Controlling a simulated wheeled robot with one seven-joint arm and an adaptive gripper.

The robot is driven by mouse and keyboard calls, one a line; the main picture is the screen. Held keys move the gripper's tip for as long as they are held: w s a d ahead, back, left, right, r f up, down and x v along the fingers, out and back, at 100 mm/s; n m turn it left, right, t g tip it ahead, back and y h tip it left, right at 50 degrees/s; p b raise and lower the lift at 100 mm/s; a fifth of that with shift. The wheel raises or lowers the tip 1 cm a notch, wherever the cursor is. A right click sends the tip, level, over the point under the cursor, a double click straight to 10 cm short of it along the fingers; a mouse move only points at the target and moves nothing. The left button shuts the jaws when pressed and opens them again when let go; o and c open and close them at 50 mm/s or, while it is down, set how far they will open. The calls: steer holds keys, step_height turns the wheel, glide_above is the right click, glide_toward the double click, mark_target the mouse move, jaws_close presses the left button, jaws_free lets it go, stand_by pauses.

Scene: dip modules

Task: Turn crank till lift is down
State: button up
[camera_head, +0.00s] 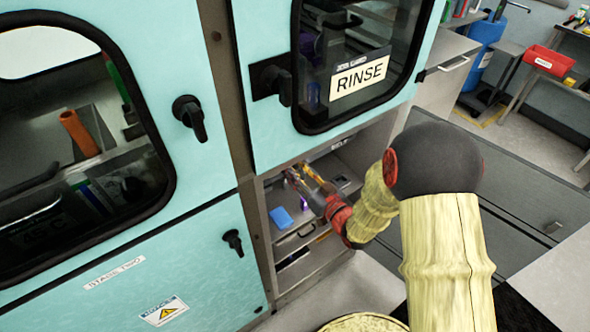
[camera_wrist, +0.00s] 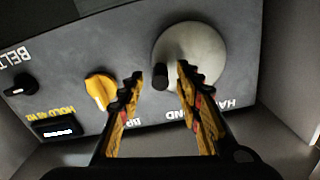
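In the wrist view, the crank is a pale grey round disc (camera_wrist: 192,58) with a small dark handle knob (camera_wrist: 160,76) near its left edge, on a dark grey panel (camera_wrist: 130,45). My gripper (camera_wrist: 157,82) is open, with its two yellow and black toothed fingers on either side of the handle knob. I cannot tell whether either finger touches the knob. In the head view my gripper (camera_head: 303,175) reaches into an open bay below the RINSE door (camera_head: 362,75). The crank is not visible there, and I cannot make out a lift.
The panel also carries a yellow knob (camera_wrist: 100,90), a black knob (camera_wrist: 24,84) and a small lit display (camera_wrist: 60,130). Grey walls flank the panel. In the head view, a blue object (camera_head: 281,217) lies in the bay, and door handles (camera_head: 190,117) stick out.

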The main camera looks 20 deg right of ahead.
steer(key=shift+w+a, duration=0.1)
steer(key=shift+w, duration=0.25)
